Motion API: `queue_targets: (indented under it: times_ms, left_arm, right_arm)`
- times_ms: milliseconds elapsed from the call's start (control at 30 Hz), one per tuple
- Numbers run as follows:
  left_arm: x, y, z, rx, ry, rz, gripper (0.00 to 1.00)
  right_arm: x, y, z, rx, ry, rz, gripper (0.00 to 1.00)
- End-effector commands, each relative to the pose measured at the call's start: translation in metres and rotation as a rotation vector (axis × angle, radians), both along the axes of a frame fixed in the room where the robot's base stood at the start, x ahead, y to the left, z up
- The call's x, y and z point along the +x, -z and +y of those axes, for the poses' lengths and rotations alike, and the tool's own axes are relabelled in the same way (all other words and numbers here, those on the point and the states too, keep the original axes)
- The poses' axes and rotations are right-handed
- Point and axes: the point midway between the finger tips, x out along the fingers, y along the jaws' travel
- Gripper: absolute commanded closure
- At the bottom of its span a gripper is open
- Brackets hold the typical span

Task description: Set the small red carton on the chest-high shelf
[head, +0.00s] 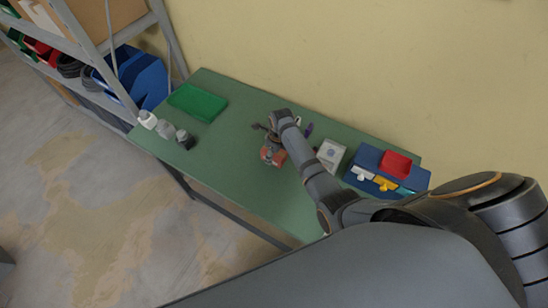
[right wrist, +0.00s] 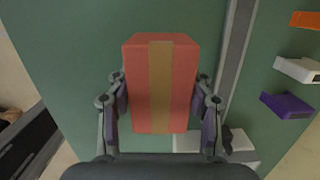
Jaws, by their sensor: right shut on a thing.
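The small red carton (head: 272,156) is at the middle of the green table in the head view, partly covered by my right gripper (head: 269,142). In the right wrist view the carton (right wrist: 180,80) shows a tan stripe down its face. The right gripper's fingers (right wrist: 160,92) are shut on it, one on each side. I cannot tell whether the carton touches the tabletop. A grey metal shelf rack (head: 88,48) stands at the upper left, beyond the table's left end. My left gripper is not in view.
The green table (head: 235,170) holds a green tray (head: 198,102), several small bottles (head: 165,129) at its left end, a white box (head: 331,153), and a blue bin (head: 364,160) with a red box (head: 396,164). Blue bins (head: 140,77) sit on the rack.

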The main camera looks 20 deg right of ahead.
Motion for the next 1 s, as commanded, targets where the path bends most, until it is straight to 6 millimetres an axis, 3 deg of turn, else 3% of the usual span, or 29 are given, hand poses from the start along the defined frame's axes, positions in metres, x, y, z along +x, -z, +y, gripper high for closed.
queue_targets:
  times_ms: [133,500,533,700,1000]
  left_arm:
    - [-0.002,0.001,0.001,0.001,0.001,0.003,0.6]
    - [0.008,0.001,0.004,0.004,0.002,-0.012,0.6]
    - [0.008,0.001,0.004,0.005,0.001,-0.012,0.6]
    - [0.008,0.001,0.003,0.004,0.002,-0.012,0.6]
    - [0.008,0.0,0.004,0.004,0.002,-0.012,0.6]
  right_arm:
    - [-0.002,0.024,0.0,0.0,0.0,0.005,0.82]
    - [-0.002,0.03,0.0,0.0,0.0,0.003,0.82]
    - [-0.002,0.03,0.0,0.0,0.0,0.004,0.47]
    - [-0.002,0.029,0.0,0.0,0.0,0.004,0.25]
    - [-0.002,0.028,0.0,0.0,0.0,0.003,0.25]
